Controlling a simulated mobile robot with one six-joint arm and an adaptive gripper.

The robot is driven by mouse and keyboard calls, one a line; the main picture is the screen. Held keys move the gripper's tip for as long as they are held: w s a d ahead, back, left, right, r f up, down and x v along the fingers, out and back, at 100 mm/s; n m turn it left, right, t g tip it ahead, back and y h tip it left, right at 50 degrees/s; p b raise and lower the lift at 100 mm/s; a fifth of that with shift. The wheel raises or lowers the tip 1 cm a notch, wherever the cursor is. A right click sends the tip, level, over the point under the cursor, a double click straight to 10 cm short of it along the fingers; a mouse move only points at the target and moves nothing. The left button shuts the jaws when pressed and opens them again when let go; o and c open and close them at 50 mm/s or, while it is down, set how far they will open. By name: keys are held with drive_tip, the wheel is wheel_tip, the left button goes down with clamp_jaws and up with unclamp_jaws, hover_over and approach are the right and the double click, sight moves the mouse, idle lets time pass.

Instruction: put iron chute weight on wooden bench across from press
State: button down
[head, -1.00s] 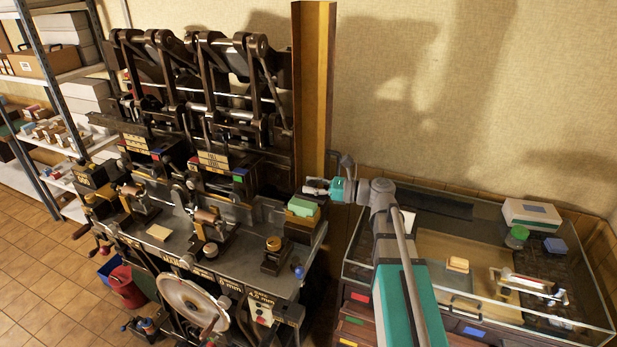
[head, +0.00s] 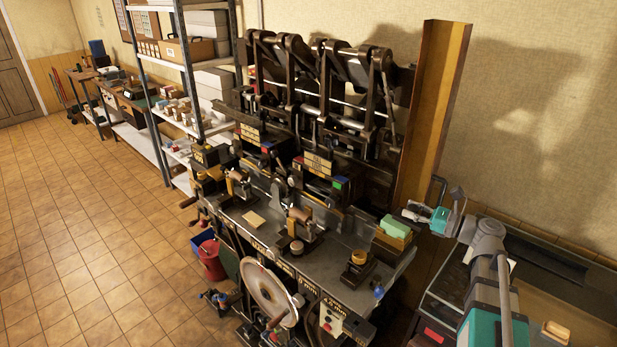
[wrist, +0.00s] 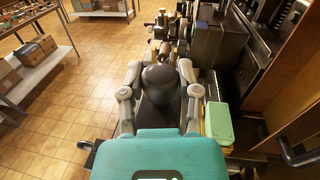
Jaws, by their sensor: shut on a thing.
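My gripper (head: 412,213) is raised at the right end of the press (head: 318,165), at about the height of its table. In the wrist view my gripper (wrist: 161,74) is shut on a dark, rounded iron weight (wrist: 160,90), which sits between the two fingers. In the head view the weight is too small to make out clearly. The press has dark metal levers and a grey worktop. I cannot tell whether the wooden bench across from the press is in view; a wooden table (head: 132,102) stands far off at the left.
A green-topped box (head: 395,228) sits on the press table's right end, close to my gripper. A wooden post (head: 438,110) rises behind. A glass-sided case (head: 440,300) is at the lower right. Metal shelving (head: 165,60) stands left of the press. The tiled floor (head: 90,230) at left is clear.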

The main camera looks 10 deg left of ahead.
wheel_tip(320, 180, down, 9)
drive_tip(key=b, duration=0.9)
drive_tip(key=shift+f, duration=0.2)
drive_tip(key=shift+a, duration=0.2)
